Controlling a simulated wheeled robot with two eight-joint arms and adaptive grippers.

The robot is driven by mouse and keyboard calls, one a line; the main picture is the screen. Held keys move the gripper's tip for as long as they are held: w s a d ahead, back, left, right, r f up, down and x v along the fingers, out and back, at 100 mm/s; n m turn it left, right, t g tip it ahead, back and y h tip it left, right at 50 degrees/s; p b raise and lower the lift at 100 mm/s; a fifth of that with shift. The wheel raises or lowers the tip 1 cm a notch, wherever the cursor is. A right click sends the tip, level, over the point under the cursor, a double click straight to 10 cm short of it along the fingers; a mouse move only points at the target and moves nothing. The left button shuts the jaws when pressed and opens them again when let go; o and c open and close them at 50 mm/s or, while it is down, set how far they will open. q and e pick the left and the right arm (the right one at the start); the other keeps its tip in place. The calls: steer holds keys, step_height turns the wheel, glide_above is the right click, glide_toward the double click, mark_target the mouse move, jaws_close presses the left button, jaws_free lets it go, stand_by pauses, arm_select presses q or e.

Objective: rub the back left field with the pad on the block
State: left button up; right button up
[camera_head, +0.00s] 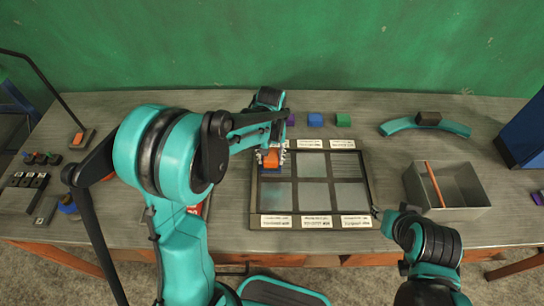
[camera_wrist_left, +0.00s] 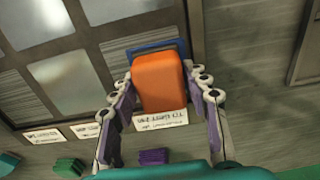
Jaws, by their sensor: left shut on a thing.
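My left gripper (camera_head: 271,158) is shut on an orange block (camera_wrist_left: 159,82), seen from above between both fingers in the left wrist view. A blue pad (camera_wrist_left: 150,47) shows at the block's underside. In the head view the block (camera_head: 271,159) is at the back left field of a dark frame (camera_head: 255,205) with several grey fields. That field (camera_wrist_left: 116,62) is mostly covered by the block and gripper. I cannot tell whether the pad touches it. My right gripper (camera_head: 381,213) is near the frame's front right corner, small, and its jaws are unclear.
White labels line the frame's front and back edges. Purple, blue (camera_head: 314,120) and green (camera_head: 343,120) blocks stand behind it. A grey open bin (camera_head: 460,205) with an orange bar is to the right. A teal arched piece (camera_head: 400,126) lies at the back right.

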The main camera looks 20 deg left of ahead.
arm_select(q)
steer(key=shift+d, duration=0.1)
steer(key=shift+w+d+f, duration=0.1)
steer(key=shift+w+d, duration=0.15)
steer(key=shift+d, duration=0.65)
steer(key=shift+w+d+f, duration=0.1)
steer(key=shift+w+d, duration=0.15)
steer(key=shift+d, duration=0.6)
steer(key=shift+s+a+r, duration=0.1)
steer(key=shift+s+a, duration=0.15)
steer(key=shift+a, duration=0.7)
steer(key=shift+s+a+r, duration=0.1)
steer(key=shift+s+a, duration=0.15)
steer(key=shift+a, duration=0.7)
steer(key=shift+d, duration=0.2)
steer(key=shift+w+d+f+b, duration=0.1)
steer(key=shift+d+b, duration=0.05)
steer(key=shift+d, duration=0.25)
steer(key=shift+w+d+f+b, duration=0.1)
steer(key=shift+d+b, duration=0.05)
steer(key=shift+d, duration=0.25)
